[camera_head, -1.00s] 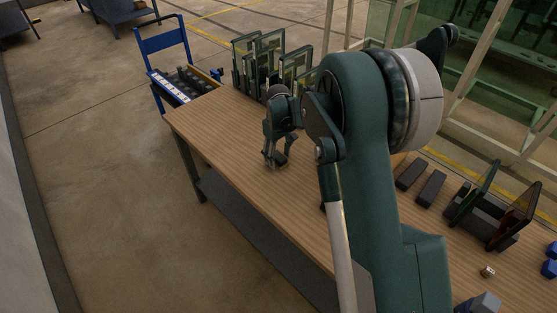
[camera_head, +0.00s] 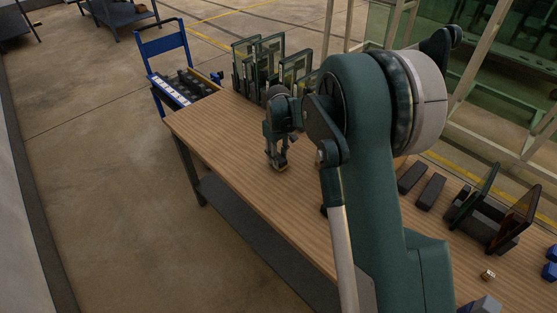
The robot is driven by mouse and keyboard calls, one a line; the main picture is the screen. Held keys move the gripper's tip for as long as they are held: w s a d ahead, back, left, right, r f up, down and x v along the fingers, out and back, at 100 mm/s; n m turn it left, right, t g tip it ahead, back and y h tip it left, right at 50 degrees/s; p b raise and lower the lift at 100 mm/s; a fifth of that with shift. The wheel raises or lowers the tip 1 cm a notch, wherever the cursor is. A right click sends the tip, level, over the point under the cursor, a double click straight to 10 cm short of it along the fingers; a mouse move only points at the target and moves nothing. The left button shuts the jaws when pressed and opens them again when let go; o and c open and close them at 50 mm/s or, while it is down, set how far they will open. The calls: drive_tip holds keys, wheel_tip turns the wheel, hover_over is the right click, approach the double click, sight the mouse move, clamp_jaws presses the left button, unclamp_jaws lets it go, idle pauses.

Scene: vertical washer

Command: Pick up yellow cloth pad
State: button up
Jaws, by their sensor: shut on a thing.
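My gripper (camera_head: 277,163) is at the tabletop near the left part of the wooden table. Its fingers are shut on a small dark block with a yellowish lower edge (camera_head: 282,169), which looks like the yellow cloth pad. The fingers hide most of it. It is at or very near the table surface; I cannot tell whether it touches.
Upright framed glass panels (camera_head: 262,65) stand at the table's far end, behind my gripper. Two dark blocks (camera_head: 431,191) and a rack with plates (camera_head: 490,215) are on the right. A blue cart (camera_head: 165,45) stands beyond the table (camera_head: 240,130). Wood left of my gripper is clear.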

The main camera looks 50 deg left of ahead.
wheel_tip(320, 180, up, 9)
drive_tip(key=shift+f+p, duration=0.1)
drive_tip(key=shift+p, duration=0.3)
